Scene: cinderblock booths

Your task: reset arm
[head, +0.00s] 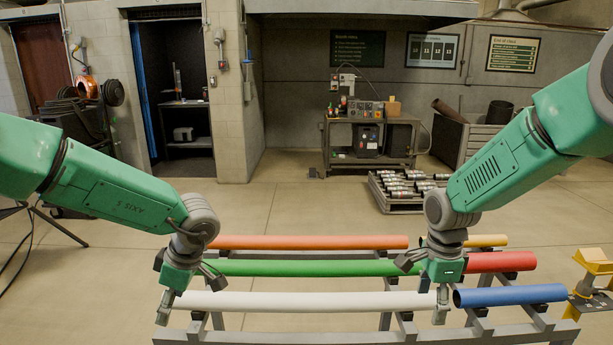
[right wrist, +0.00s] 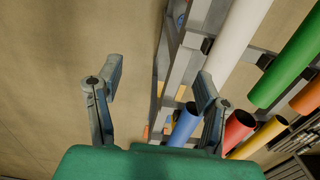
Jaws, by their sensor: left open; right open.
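My left gripper (head: 190,291) is open, near the left ends of the white pipe (head: 300,301) and the green pipe (head: 310,268). My right gripper (head: 424,284) is open near the right end of the white pipe, left of the blue pipe (head: 512,295) and red pipe (head: 500,262). In the right wrist view, the right gripper (right wrist: 160,80) has its fingers spread with no pipe held between them. The blue pipe's end (right wrist: 184,124) shows beside its right finger. I cannot tell whether either gripper touches a pipe.
The pipes lie on a grey rack (head: 350,337), with an orange pipe (head: 310,242) and yellow pipe (head: 486,240) at the back. A yellow stand (head: 592,262) is at the right. A crate (head: 400,205) of parts and a workbench (head: 370,130) stand behind. Floor between is clear.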

